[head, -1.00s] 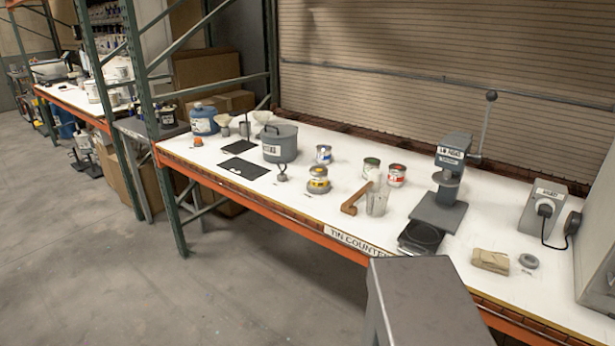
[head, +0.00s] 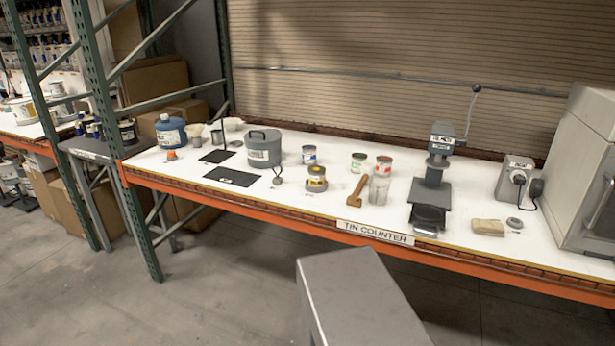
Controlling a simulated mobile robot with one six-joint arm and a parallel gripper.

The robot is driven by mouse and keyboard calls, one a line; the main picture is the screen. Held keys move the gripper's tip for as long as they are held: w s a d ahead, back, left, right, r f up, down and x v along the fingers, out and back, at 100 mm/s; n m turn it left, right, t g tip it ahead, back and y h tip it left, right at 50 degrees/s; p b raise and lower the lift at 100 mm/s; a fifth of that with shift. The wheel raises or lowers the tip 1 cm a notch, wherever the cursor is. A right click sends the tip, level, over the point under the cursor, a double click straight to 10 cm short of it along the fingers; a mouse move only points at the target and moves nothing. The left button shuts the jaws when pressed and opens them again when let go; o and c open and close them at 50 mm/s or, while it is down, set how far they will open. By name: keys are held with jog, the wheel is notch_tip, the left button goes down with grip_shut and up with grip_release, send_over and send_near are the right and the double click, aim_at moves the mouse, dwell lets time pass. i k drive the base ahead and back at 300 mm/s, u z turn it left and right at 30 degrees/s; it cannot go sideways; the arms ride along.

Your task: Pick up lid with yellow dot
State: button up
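I cannot make out a yellow dot on any lid. A tin with a yellow band (head: 316,183) stands on the white counter (head: 330,212), with a grey top and no clear dot. A small grey disc (head: 514,223) lies at the right, beside a tan folded block; it could be a lid, but no dot shows. My gripper is not in view.
A lidded grey pot (head: 263,148), several tins, a wooden-handled tool (head: 356,191), a clear cup (head: 379,190), a lever press (head: 435,170) and a grey cabinet (head: 585,175) stand on the counter. A green rack post (head: 105,110) rises at left.

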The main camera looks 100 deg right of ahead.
aim_at(316, 168)
jog(key=i, duration=0.75)
jog(key=u, duration=0.35)
jog(key=k, duration=0.15)
jog(key=z, duration=3.15)
jog(key=i, duration=0.4)
jog(key=u, duration=0.1)
